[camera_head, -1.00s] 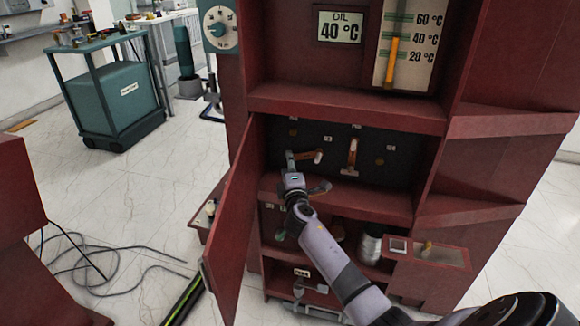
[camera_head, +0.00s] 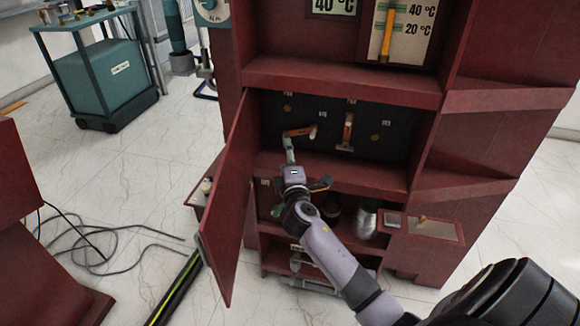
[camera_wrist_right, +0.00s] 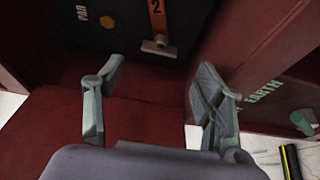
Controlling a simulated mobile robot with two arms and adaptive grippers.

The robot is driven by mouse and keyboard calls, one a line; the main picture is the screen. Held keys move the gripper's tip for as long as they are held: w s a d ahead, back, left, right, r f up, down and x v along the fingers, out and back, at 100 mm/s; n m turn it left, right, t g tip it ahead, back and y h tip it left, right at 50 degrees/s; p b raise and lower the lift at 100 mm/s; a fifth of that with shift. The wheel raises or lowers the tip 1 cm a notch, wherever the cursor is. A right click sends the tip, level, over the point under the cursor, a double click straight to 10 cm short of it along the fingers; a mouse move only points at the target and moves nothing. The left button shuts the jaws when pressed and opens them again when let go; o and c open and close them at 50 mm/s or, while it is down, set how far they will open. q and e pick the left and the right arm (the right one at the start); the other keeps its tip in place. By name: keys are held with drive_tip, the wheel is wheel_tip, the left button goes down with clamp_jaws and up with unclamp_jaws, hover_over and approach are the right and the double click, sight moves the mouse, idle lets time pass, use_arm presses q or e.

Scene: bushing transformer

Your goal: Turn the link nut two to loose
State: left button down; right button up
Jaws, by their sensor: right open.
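A dark panel (camera_head: 385,120) sits in the red cabinet's upper bay and carries two orange-brown link bars. The left bar (camera_head: 298,132) lies nearly level; the right bar (camera_head: 348,128) stands upright with a pale crosspiece at its foot. My right gripper (camera_head: 290,152) is in front of the bay, below the left bar. In the wrist view my right gripper (camera_wrist_right: 157,105) is open with nothing between its fingers. Beyond it are a bar marked 2 (camera_wrist_right: 157,18), its pale T-shaped end (camera_wrist_right: 159,47) and a brass hexagonal nut (camera_wrist_right: 107,22). My left gripper is not in view.
The open cabinet door (camera_head: 228,205) stands left of my right gripper. A red shelf (camera_head: 375,170) lies under the panel, with a metallic cylinder (camera_head: 364,218) below. A wheeled teal cart (camera_head: 105,85) and loose black cables (camera_head: 85,250) are at left.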

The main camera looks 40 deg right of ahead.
drive_tip(key=shift+v, duration=2.35)
